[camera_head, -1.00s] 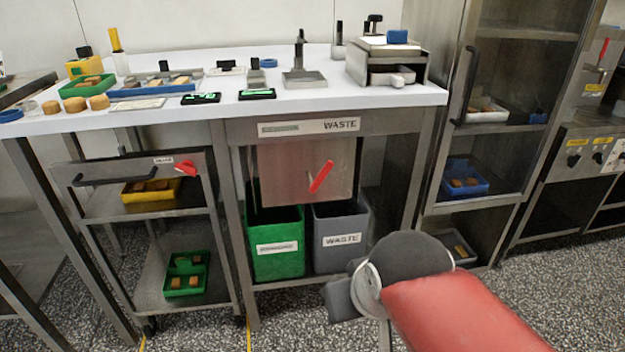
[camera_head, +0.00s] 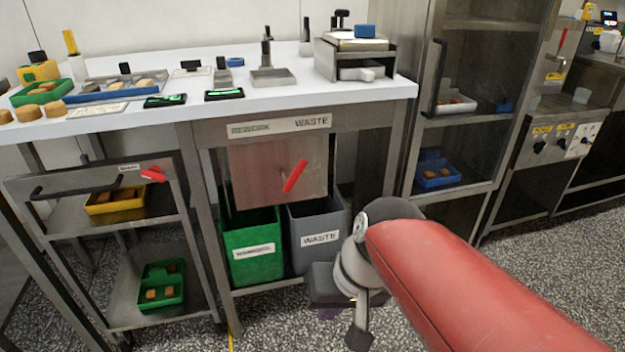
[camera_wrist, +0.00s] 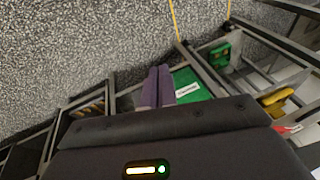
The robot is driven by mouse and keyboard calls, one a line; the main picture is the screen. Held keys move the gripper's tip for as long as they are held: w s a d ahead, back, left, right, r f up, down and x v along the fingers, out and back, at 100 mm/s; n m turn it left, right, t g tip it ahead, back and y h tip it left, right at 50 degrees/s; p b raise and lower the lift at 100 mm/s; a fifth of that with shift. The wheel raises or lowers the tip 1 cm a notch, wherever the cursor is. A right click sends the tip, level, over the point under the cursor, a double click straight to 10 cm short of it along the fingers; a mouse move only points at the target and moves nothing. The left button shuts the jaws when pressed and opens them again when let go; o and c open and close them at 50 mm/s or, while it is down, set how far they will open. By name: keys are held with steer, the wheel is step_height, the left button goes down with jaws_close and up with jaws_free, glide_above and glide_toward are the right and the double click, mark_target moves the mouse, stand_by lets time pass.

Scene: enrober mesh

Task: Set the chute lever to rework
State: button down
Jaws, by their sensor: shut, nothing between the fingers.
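The red chute lever (camera_head: 294,176) is on a steel plate (camera_head: 262,168) under the table's front edge. It is tilted, its upper end to the right. A label strip (camera_head: 279,125) above reads REWORK at left and WASTE at right. A green bin (camera_head: 252,242) stands below at left, and a grey bin (camera_head: 318,236) marked WASTE stands at right. My gripper (camera_head: 328,312) is low in front of the grey bin, well below the lever. In the wrist view its purple fingers (camera_wrist: 156,88) are together and empty, in front of the green bin (camera_wrist: 190,86).
A steel cart (camera_head: 105,225) with yellow and green trays stands left of the bins. The white tabletop (camera_head: 225,100) carries trays, tools and a press. A glass-door cabinet (camera_head: 470,110) stands at right. Speckled floor is open in front.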

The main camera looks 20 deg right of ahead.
steer(key=w+a+f+m+t+y+b, duration=0.1)
steer(key=w+m+y+b, duration=0.35)
steer(key=w+y, duration=0.85)
steer(key=w+d+f+m+t, duration=0.1)
steer(key=w+d+m+t, duration=0.3)
steer(key=w+d+t, duration=0.2)
steer(key=w+d+f+m+t+h, duration=0.1)
steer(key=w+d+m+t, duration=0.4)
steer(key=d, duration=0.6)
steer(key=shift+w+d+f+t, duration=0.3)
steer(key=shift+w+t, duration=0.35)
steer(key=shift+t, duration=0.55)
